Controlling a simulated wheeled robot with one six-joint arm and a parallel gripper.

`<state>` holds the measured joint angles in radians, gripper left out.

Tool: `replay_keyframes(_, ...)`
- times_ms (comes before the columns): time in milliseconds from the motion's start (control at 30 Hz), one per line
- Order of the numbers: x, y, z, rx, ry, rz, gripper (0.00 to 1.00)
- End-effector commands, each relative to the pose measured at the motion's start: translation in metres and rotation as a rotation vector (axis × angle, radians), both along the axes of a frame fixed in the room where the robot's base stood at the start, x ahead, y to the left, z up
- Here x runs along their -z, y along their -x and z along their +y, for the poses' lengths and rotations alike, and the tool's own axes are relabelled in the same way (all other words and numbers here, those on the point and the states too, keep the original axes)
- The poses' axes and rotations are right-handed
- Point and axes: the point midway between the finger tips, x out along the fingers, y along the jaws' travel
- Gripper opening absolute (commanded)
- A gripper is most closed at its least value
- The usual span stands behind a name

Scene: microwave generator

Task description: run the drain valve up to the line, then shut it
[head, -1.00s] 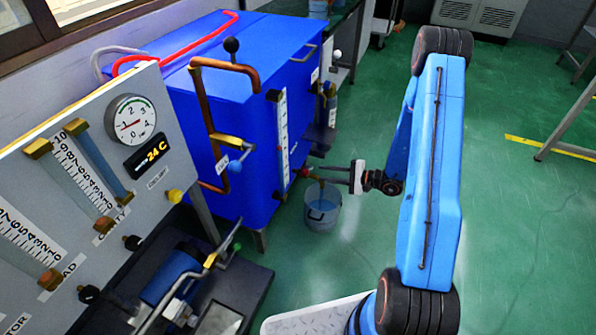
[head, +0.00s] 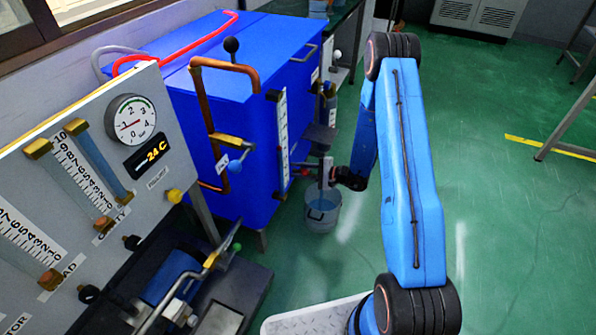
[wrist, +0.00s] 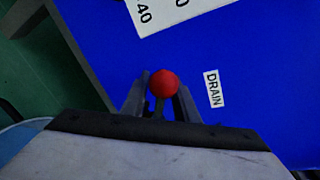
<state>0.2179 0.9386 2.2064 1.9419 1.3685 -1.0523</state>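The drain valve handle ends in a round red knob (wrist: 163,84), in front of the blue tank (wrist: 240,60); a DRAIN label (wrist: 213,88) is beside it. In the wrist view my gripper (wrist: 161,92) is open, one finger on each side of the knob and its stem. Whether either finger touches it is unclear. In the head view my gripper (head: 321,172) is at the tank's lower front corner, over the bucket. The white level scale (head: 283,135) stands on the tank front; its line and level are too small to read.
A grey bucket (head: 322,213) with bluish liquid stands on the floor beneath my gripper. Copper piping (head: 206,110) with a yellow and blue valve is left of the scale. A gauge panel (head: 62,215) fills the left. Green floor is open to the right.

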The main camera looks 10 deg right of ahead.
Motion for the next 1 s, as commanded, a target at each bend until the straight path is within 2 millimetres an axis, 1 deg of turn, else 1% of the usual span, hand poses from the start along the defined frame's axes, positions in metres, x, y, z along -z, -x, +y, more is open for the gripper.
replay_keyframes(233,0.0001,-0.0003,0.0005,0.000,0.000,0.000,0.27)
replay_keyframes(267,0.0001,-0.0003,0.0005,0.000,0.000,0.000,0.22)
replay_keyframes(300,0.0001,-0.0002,0.0005,0.000,0.000,0.000,0.13)
replay_keyframes(367,0.0001,-0.0002,0.0005,0.000,0.000,0.000,0.00)
replay_keyframes(1000,-0.0009,0.0038,0.0038,-0.009,-0.004,0.002,0.00)
